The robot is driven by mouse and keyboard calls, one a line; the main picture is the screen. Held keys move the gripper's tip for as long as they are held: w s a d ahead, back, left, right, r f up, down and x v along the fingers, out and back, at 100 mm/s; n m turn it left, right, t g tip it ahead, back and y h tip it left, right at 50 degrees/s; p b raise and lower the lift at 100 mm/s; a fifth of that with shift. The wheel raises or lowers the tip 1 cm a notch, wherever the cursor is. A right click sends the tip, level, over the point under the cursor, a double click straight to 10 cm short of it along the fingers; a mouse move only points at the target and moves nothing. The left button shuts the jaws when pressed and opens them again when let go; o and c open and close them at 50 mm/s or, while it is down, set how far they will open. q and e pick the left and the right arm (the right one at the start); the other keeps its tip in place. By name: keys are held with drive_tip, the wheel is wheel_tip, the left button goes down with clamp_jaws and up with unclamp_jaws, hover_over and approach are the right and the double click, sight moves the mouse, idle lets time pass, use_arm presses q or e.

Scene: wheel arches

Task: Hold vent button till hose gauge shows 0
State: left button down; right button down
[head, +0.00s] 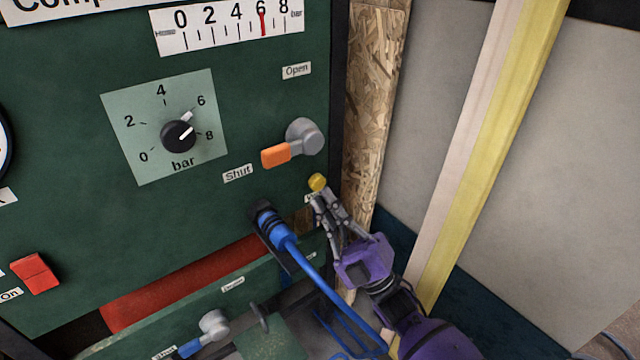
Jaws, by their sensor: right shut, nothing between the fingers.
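The hose gauge (230,27) is a white strip scale at the top of the green panel, marked 0 to 8 bar. Its red pointer stands at about 6. The yellow button (317,182) sticks out of the panel's right side, and the label under it is mostly hidden. My right gripper (320,200) is shut and empty, with its fingertips just below the button. I cannot tell whether they touch it or whether it is pressed in. My left gripper is out of view.
A valve with an orange handle (276,155) points toward the Shut label. A dial (178,136) sits left of it. A blue hose (315,275) runs from its panel fitting past my right gripper. A chipboard strip (374,100) and yellow-edged post (490,160) stand right.

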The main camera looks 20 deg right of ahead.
idle(0.5)
drive_tip(key=shift+w, duration=0.1)
drive_tip(key=shift+w+a, duration=0.15)
drive_tip(key=shift+w, duration=0.15)
idle(0.4)
